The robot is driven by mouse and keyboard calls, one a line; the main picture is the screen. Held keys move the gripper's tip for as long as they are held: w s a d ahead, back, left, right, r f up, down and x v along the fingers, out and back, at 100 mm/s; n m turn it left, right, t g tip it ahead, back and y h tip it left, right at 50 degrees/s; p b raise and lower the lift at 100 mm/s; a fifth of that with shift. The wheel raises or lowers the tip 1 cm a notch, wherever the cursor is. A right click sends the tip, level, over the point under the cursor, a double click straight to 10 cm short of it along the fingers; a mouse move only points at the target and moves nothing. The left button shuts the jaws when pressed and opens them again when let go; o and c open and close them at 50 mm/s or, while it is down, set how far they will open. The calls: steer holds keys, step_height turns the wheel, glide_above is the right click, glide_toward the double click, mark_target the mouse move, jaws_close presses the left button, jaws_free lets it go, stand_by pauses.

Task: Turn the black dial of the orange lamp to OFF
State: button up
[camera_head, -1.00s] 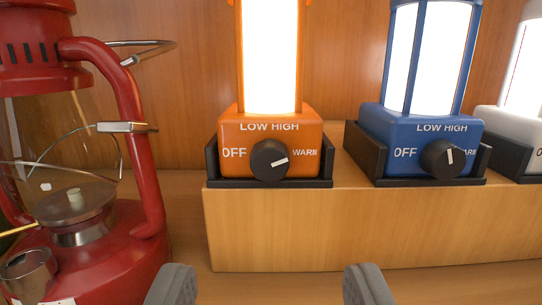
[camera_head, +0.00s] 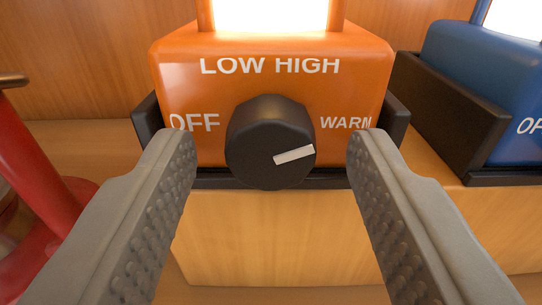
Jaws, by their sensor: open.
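The orange lamp (camera_head: 180,75) sits in a black holder on a wooden step, its light panel lit bright white. Its front bears the words OFF, LOW, HIGH and WARM, the last partly hard to read. The black dial (camera_head: 258,130) is in the middle of the front, and its white pointer mark points right and slightly up, toward WARM. My gripper (camera_head: 271,150) is open, with one grey finger to each side of the dial. The fingers appear apart from the dial, with a gap on both sides. The left fingertip is just below OFF.
The blue lamp (camera_head: 495,75) stands in its own black holder (camera_head: 450,125) close on the right. Part of the red lantern (camera_head: 40,160) is at the left edge. The wooden step (camera_head: 275,240) fills the space below the dial.

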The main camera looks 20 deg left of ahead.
steer(key=c, duration=1)
steer(key=shift+n, duration=0.8)
steer(key=o, duration=1)
steer(key=v, duration=1.7)
steer(key=shift+s, duration=0.2)
steer(key=shift+d, duration=0.15)
